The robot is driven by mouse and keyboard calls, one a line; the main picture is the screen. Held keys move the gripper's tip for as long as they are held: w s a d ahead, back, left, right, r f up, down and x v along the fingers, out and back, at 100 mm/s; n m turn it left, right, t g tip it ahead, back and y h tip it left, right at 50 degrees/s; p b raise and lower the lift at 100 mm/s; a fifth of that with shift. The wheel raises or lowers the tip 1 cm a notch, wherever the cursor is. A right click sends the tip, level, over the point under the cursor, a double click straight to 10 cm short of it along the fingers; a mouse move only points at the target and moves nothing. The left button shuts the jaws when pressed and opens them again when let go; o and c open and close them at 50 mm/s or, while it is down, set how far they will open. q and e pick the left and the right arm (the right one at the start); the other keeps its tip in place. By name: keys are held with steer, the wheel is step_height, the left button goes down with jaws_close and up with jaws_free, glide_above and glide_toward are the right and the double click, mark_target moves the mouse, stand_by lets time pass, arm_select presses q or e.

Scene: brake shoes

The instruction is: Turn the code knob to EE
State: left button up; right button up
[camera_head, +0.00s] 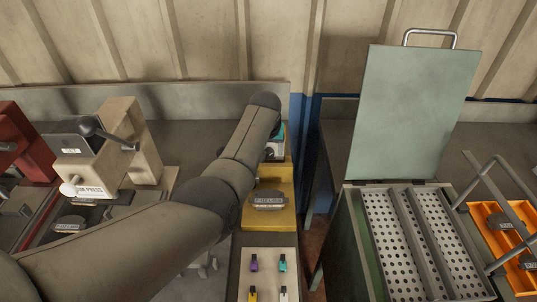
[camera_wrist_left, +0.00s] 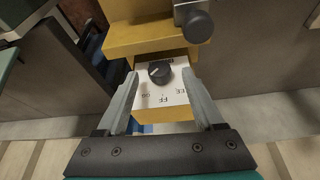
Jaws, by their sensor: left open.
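The code knob (camera_wrist_left: 160,72) is a round black knob on a white dial plate (camera_wrist_left: 150,92) in the left wrist view. The plate carries labels, among them FF near the bottom and EE to the right. Which label the knob points to cannot be told. My left gripper (camera_wrist_left: 160,77) is open, with one finger on each side of the knob and visible gaps between. In the head view my left arm reaches over the yellow machine (camera_head: 268,185) that bears the dial and hides much of the gripper. My right gripper is not in view.
A black round handle (camera_wrist_left: 198,26) sticks out near the dial. In the head view a beige press (camera_head: 125,140) stands left, a green-lidded box (camera_head: 412,115) right, and an orange tray (camera_head: 490,217) at far right. A pale board with several small coloured pieces (camera_head: 268,270) lies in front.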

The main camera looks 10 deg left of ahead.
arm_select(q)
steer(key=shift+b+x, duration=0.4)
steer(key=shift+x, duration=0.55)
steer(key=shift+c, duration=0.3)
jaws_close()
